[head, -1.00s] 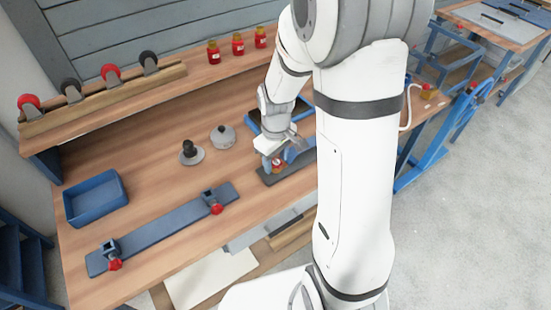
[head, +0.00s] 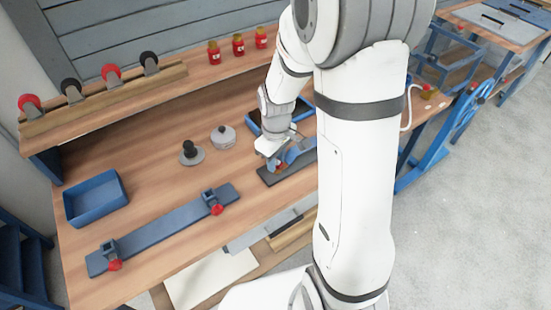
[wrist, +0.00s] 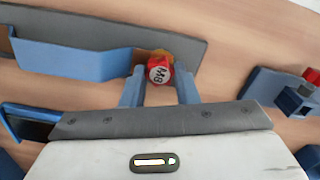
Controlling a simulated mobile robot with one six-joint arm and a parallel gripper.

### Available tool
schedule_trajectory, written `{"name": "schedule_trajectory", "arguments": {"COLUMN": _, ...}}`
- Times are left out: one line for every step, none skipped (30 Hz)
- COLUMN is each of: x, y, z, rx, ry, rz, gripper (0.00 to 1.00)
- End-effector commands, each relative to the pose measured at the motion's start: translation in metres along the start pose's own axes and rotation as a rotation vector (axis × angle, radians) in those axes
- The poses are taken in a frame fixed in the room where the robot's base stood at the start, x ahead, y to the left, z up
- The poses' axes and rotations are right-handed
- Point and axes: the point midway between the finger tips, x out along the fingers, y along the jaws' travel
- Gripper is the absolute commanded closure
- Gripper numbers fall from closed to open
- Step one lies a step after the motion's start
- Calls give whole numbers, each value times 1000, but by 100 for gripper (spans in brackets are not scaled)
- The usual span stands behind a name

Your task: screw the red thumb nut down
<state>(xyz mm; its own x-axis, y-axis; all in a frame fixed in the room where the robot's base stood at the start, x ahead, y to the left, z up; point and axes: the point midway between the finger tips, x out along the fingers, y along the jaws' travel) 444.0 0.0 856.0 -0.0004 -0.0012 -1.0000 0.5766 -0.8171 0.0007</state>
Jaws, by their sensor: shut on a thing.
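The red thumb nut (wrist: 159,70) shows in the wrist view with a pale top marked with dark characters. Something yellow or orange shows beside it, on the dark grey plate (wrist: 196,50). My gripper (wrist: 160,84) has its two blue fingers on either side of the red nut and is shut on it. In the head view my gripper (head: 280,162) is low over the dark plate (head: 268,180) at the right of the bench, and the nut is mostly hidden there. A blue angled piece (wrist: 75,57) stands on the plate, left of the nut.
A long blue-grey bar (head: 160,232) with two red-knobbed clamps lies front left. A blue tray (head: 95,198), a black-knobbed disc (head: 191,154) and a grey round weight (head: 223,137) stand on the bench. Red jars (head: 238,45) line the shelf. Bare wood lies between them.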

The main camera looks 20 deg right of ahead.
Motion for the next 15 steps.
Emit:
{"name": "schedule_trajectory", "arguments": {"x": 0, "y": 0, "z": 0, "rx": 1, "ry": 0, "rz": 0, "gripper": 96}}
{"name": "schedule_trajectory", "arguments": {"x": 0, "y": 0, "z": 0, "rx": 7, "ry": 0, "rz": 0, "gripper": 96}}
{"name": "schedule_trajectory", "arguments": {"x": 0, "y": 0, "z": 0, "rx": 24, "ry": 0, "rz": 0, "gripper": 96}}
{"name": "schedule_trajectory", "arguments": {"x": 0, "y": 0, "z": 0, "rx": 45, "ry": 0, "rz": 0, "gripper": 96}}
{"name": "schedule_trajectory", "arguments": {"x": 0, "y": 0, "z": 0, "rx": 75, "ry": 0, "rz": 0, "gripper": 96}}
{"name": "schedule_trajectory", "arguments": {"x": 0, "y": 0, "z": 0, "rx": 122, "ry": 0, "rz": 0, "gripper": 96}}
{"name": "schedule_trajectory", "arguments": {"x": 0, "y": 0, "z": 0, "rx": 164, "ry": 0, "rz": 0, "gripper": 96}}
{"name": "schedule_trajectory", "arguments": {"x": 1, "y": 0, "z": 0, "rx": 207, "ry": 0, "rz": 0, "gripper": 96}}
{"name": "schedule_trajectory", "arguments": {"x": 1, "y": 0, "z": 1, "rx": 263, "ry": 0, "rz": 0, "gripper": 96}}
{"name": "schedule_trajectory", "arguments": {"x": 1, "y": 0, "z": 1, "rx": 305, "ry": -1, "rz": 0, "gripper": 96}}
{"name": "schedule_trajectory", "arguments": {"x": 1, "y": 0, "z": 1, "rx": 346, "ry": -1, "rz": -1, "gripper": 96}}
{"name": "schedule_trajectory", "arguments": {"x": 1, "y": 0, "z": 1, "rx": 402, "ry": -1, "rz": -1, "gripper": 96}}
{"name": "schedule_trajectory", "arguments": {"x": 1, "y": 1, "z": 1, "rx": 442, "ry": -1, "rz": -1, "gripper": 96}}
{"name": "schedule_trajectory", "arguments": {"x": 1, "y": 1, "z": 1, "rx": 484, "ry": -1, "rz": -1, "gripper": 96}}
{"name": "schedule_trajectory", "arguments": {"x": 1, "y": 1, "z": 1, "rx": 539, "ry": -1, "rz": -1, "gripper": 96}}
